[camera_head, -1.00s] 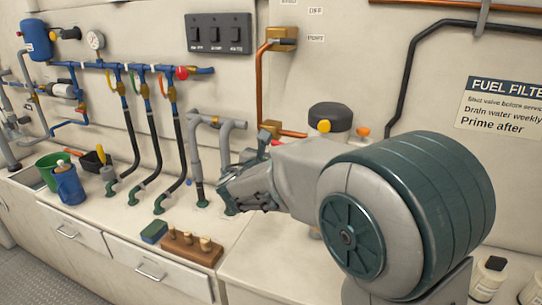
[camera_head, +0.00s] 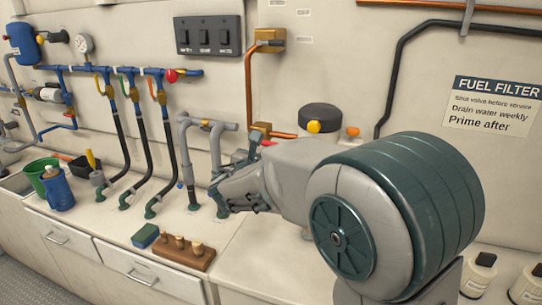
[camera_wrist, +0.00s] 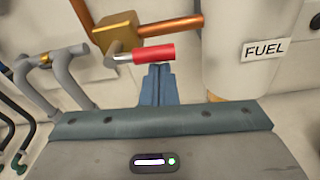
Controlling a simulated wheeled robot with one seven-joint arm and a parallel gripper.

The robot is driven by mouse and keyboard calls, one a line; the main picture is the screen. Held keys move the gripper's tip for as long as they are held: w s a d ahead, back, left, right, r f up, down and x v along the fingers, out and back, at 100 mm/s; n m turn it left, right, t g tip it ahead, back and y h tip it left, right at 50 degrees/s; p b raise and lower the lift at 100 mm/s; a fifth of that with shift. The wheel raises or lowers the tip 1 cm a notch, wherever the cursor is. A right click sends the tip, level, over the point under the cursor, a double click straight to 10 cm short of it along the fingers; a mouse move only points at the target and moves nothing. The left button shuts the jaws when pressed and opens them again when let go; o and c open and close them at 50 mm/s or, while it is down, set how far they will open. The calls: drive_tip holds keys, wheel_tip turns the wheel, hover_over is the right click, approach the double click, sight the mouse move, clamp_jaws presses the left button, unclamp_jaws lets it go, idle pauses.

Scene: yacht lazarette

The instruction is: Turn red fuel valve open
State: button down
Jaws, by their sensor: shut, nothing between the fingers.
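The red fuel valve handle (camera_wrist: 153,54) lies about level in the wrist view, on a grey stem from a brass valve body (camera_wrist: 118,30) on a copper pipe. In the head view only a bit of the red handle (camera_head: 268,143) shows above my wrist, below the brass body (camera_head: 262,128). My gripper (camera_wrist: 160,70) is shut and empty. Its blue-grey fingertips sit just below the right half of the handle in the wrist view. I cannot tell whether they touch it. In the head view my arm hides much of the area around the valve.
A pale filter cylinder labelled FUEL (camera_wrist: 243,60) stands close right of the handle. Grey pipes (camera_wrist: 60,70) are to the left. On the counter are a peg block (camera_head: 174,252), a blue-green sponge (camera_head: 145,236) and a blue jug (camera_head: 58,190).

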wheel_tip(320, 180, down, 4)
drive_tip(key=b, duration=0.4)
drive_tip(key=v, duration=0.9)
drive_tip(key=w+d+r+p, duration=0.1)
drive_tip(key=w+d+r, duration=0.1)
drive_tip(key=w, duration=0.6)
drive_tip(key=shift+w+d+r, duration=0.3)
drive_tip(key=shift+w+d, duration=0.05)
drive_tip(key=shift+d, duration=0.3)
drive_tip(key=shift+r+p, duration=0.4)
drive_tip(key=shift+r, duration=0.25)
